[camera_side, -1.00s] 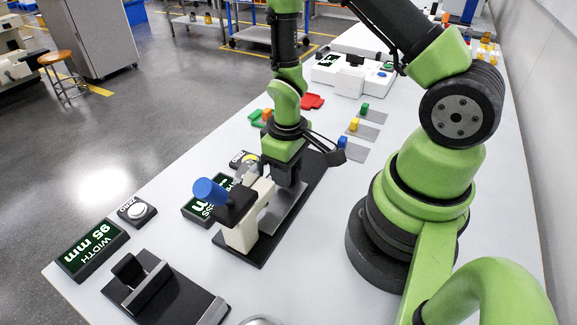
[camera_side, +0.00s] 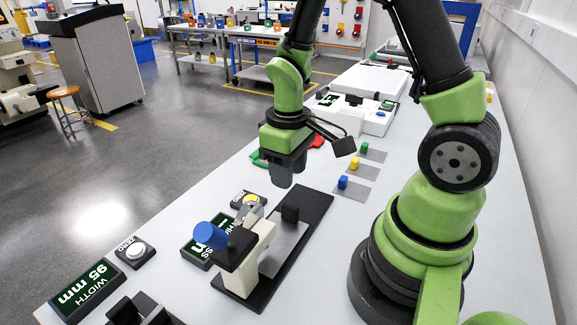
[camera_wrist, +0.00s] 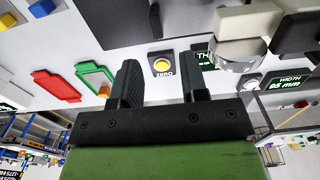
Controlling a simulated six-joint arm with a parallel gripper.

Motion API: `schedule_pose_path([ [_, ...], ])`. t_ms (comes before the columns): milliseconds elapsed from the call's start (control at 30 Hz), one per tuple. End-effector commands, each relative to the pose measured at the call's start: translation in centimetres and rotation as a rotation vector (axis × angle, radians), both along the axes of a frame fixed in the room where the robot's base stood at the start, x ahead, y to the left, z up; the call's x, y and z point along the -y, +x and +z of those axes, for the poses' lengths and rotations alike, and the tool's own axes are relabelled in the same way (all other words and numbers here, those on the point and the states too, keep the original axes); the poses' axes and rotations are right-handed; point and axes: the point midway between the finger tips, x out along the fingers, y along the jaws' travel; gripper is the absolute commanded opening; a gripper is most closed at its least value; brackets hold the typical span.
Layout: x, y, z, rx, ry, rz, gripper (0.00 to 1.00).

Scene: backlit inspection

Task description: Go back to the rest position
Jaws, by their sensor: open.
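My gripper (camera_side: 284,172) hangs in the air above the bench in the side view, fingers down. It is above and behind the black thickness gauge base (camera_side: 318,208), apart from it. In the wrist view my gripper (camera_wrist: 164,66) has its two dark fingers spread wide, with nothing between them. The gauge's pale frame (camera_side: 247,262) with its blue knob (camera_side: 211,236) stands in front of the gripper in the side view.
A yellow button box (camera_side: 249,200) and a lit display (camera_side: 203,249) stand left of the gauge. Blue (camera_side: 343,182), yellow and green blocks sit on grey plates to the right. Red (camera_wrist: 55,87) and green (camera_wrist: 96,78) trays lie nearby. A white machine (camera_side: 350,115) stands behind.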

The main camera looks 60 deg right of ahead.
Motion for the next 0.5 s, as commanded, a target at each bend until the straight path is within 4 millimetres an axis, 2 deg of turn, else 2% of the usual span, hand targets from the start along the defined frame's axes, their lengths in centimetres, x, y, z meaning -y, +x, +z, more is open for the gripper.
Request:
schedule_pose_path([
  [367, 0.0, 0.0, 0.3, 0.002, 0.000, 0.000, 0.40],
  [500, -0.3, 0.2, 1.9, 0.042, 0.000, -0.023, 0.40],
])
